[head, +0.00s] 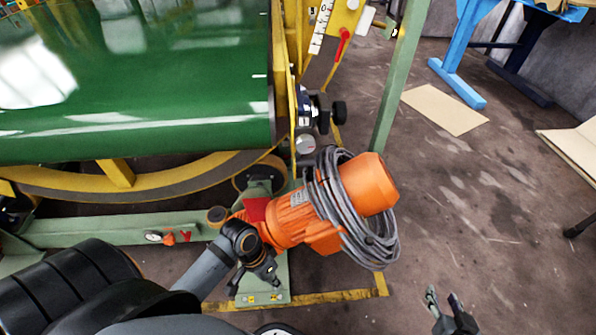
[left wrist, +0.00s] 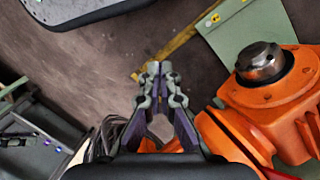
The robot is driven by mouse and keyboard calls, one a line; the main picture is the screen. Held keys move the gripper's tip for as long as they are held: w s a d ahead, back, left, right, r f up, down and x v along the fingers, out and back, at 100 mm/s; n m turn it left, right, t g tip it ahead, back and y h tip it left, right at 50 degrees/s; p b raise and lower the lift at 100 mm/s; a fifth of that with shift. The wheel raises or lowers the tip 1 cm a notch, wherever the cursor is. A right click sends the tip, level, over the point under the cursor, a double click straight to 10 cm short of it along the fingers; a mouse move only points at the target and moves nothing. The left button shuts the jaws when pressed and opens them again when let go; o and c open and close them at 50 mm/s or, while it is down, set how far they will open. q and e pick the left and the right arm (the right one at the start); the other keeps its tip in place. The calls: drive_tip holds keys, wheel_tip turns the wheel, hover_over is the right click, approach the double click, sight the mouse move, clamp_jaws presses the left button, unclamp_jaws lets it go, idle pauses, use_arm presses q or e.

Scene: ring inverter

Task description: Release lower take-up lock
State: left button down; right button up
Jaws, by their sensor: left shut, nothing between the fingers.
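I cannot tell for sure which part is the lower take-up lock. A dark block with a black knob (head: 339,113) sits at the right end of the green roller (head: 190,110), with a round grey knob (head: 306,145) below it. A red handle (head: 342,44) hangs by the scale plate higher up. My left gripper (head: 277,286) is in front of the orange motor, low and apart from these knobs. In the left wrist view its fingers (left wrist: 158,72) are together and empty over the floor. My right gripper (head: 444,302) is at the lower right, fingers apart and empty.
The orange motor (head: 300,222) with a coiled grey cable (head: 375,245) stands close by my left arm. A green post (head: 397,95) rises right of the machine. A green base rail (head: 120,229) carries small red and orange parts. The right floor is mostly clear.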

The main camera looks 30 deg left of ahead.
use_arm(q)
drive_tip(key=w+a+r+n+t+y, duration=0.1)
drive_tip(key=w+r+n+t+y, duration=0.1)
drive_tip(key=w+r+t, duration=0.5)
drive_tip(key=w+t, duration=0.4)
drive_tip(key=shift+w+a+r, duration=0.2)
drive_tip(key=shift+a+r, duration=0.05)
drive_tip(key=shift+r, duration=0.15)
